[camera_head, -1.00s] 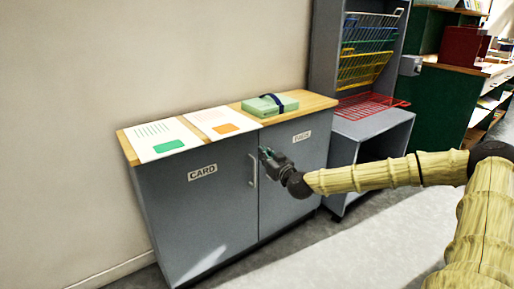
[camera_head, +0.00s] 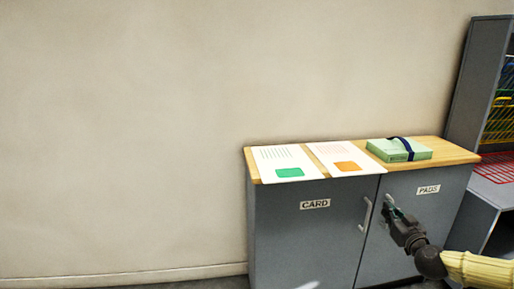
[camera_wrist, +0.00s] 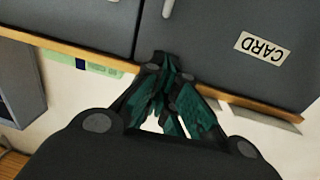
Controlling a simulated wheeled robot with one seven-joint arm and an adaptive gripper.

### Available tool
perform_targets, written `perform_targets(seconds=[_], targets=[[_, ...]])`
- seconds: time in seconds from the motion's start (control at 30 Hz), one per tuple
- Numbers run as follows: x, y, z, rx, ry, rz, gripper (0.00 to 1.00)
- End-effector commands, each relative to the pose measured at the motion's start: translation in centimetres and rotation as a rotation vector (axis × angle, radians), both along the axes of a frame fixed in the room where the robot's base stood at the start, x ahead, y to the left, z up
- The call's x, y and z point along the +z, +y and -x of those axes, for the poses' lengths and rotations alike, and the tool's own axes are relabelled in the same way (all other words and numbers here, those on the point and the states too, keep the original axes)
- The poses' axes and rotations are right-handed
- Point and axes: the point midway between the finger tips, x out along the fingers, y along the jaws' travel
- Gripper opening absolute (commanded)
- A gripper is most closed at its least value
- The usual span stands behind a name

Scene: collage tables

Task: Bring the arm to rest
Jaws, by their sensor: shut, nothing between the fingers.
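My gripper (camera_head: 392,207) is dark with green finger pads and is in front of the grey cabinet (camera_head: 308,235), by the door labelled PADS. In the wrist view my gripper (camera_wrist: 165,75) has its fingers together with nothing between them. My arm comes in from the lower right of the head view in a pale ribbed sleeve. The cabinet's two doors, labelled CARD and PADS, are closed. A vertical handle (camera_head: 365,215) shows on the CARD door, left of the gripper. I cannot tell whether the gripper touches the cabinet.
On the wooden top (camera_head: 460,153) lie a sheet with a green patch (camera_head: 283,157), a sheet with an orange patch (camera_head: 336,152) and a green box with a blue band (camera_head: 385,153). A grey rack (camera_head: 470,90) with coloured wire trays stands at right. Bare wall fills the left.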

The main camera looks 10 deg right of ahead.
Motion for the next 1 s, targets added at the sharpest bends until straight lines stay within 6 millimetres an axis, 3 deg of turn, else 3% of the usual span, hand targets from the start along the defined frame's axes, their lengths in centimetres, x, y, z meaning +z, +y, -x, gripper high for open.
perform_targets(seconds=[0.17, 0.47, 0.77, 1.0], targets=[[-2.2, 3.7, -0.2, 0.061, 0.068, -0.021, 0.0], [-8.4, 11.6, 0.8, 0.175, 0.254, -0.086, 0.0], [-15.1, 18.5, 4.0, 0.254, 0.459, -0.143, 0.0], [-20.5, 23.0, 7.9, 0.289, 0.632, -0.178, 0.0]])
